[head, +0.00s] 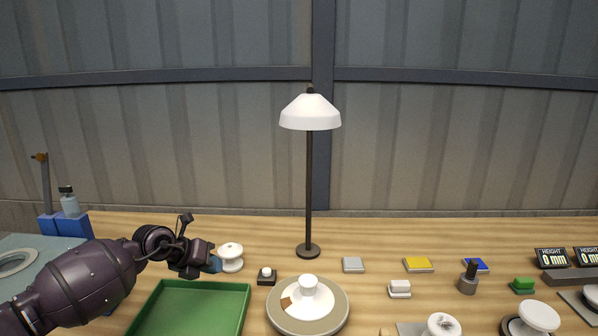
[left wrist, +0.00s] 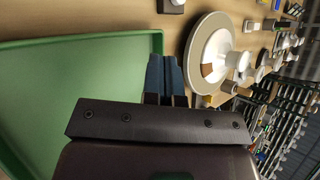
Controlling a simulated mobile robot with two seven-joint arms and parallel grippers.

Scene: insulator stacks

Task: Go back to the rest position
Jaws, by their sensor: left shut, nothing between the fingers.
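My left gripper (head: 214,264) comes in from the left over the back edge of the green tray (head: 190,314). Its blue fingers are together and hold nothing; they also show in the left wrist view (left wrist: 166,75). A white insulator (head: 231,256) stands just right of the fingertips in the head view; I cannot tell whether they touch. A white insulator piece (head: 308,297) with a brown patch sits on a round grey disc (head: 335,314) right of the tray. My right gripper is not in view.
A lamp (head: 309,180) stands at the back middle. Right of it lie a grey pad (head: 353,265), a yellow pad (head: 418,265) and a blue pad (head: 476,265). More white insulators (head: 538,316) and two height displays (head: 551,258) are at the right. A blue block (head: 73,224) with a bottle (head: 69,203) is at the left.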

